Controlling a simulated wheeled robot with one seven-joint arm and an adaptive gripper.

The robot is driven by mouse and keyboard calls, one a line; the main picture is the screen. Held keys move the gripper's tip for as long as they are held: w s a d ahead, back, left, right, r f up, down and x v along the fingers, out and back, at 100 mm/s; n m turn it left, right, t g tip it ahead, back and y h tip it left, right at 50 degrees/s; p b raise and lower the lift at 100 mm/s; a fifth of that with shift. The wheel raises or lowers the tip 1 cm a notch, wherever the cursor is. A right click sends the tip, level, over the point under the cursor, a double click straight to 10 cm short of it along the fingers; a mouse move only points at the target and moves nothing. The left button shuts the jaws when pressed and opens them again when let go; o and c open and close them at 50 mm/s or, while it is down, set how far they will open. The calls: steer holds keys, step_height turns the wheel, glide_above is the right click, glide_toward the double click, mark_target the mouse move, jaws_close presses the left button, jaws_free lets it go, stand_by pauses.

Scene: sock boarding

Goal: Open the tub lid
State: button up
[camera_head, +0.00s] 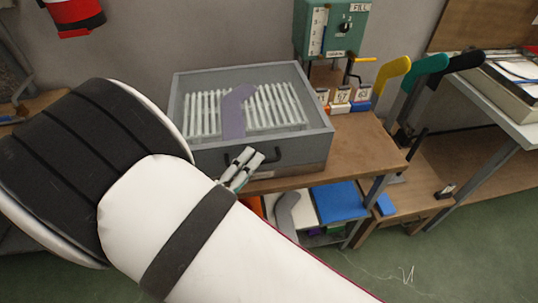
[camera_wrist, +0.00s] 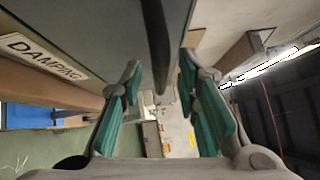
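The grey tub (camera_head: 305,158) stands on a wooden bench. Its framed top (camera_head: 245,78) shows a rack of white slats and a purple-grey sock shape (camera_head: 234,112). I cannot tell whether a clear lid pane covers them. The label DAMPING (camera_wrist: 42,56) is on the tub front.
Yellow, green and black sock-shaped boards (camera_head: 391,70) stand to the right. Below the bench are a blue pad (camera_head: 337,202) and a grey sock shape (camera_head: 287,210). Green floor is free at front right.

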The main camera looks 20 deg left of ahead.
steer(key=shift+w+d, duration=0.15)
steer(key=shift+w, duration=0.35)
jaws_close()
steer(key=shift+r, duration=0.2)
